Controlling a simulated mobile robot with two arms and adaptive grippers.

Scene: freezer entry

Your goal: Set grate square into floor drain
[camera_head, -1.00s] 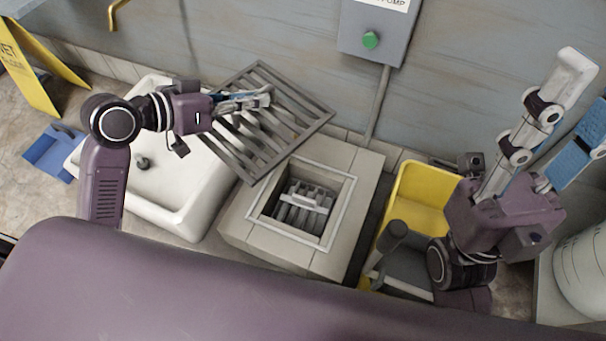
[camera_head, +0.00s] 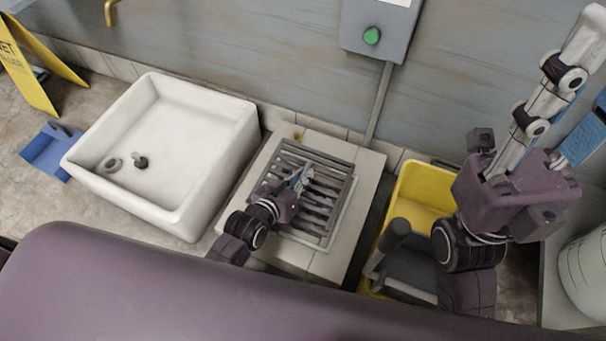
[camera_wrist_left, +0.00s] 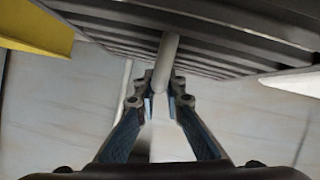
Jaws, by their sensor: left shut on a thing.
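The grey slatted grate (camera_head: 330,172) lies across the floor drain's square opening in the tiled block. Its top edge reaches past the far side of the light drain frame (camera_head: 345,212), and it looks offset toward the back left. Whether it rests on the frame or hangs just above is unclear. My left gripper (camera_head: 304,177) is shut on the grate; the left wrist view shows a pale rod (camera_wrist_left: 166,62) between its fingers and the dark slats (camera_wrist_left: 220,35) beyond. My right gripper (camera_head: 592,88) is raised at the right, fingers apart, tips partly cut off.
A white sink (camera_head: 190,110) stands left of the tiled block (camera_head: 368,165). A yellow bucket (camera_head: 420,190) with a grey wringer stands to its right. A green-button control box (camera_head: 372,30) hangs on the back wall. A yellow wet-floor sign (camera_head: 35,75) and blue dustpan (camera_head: 48,152) are far left.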

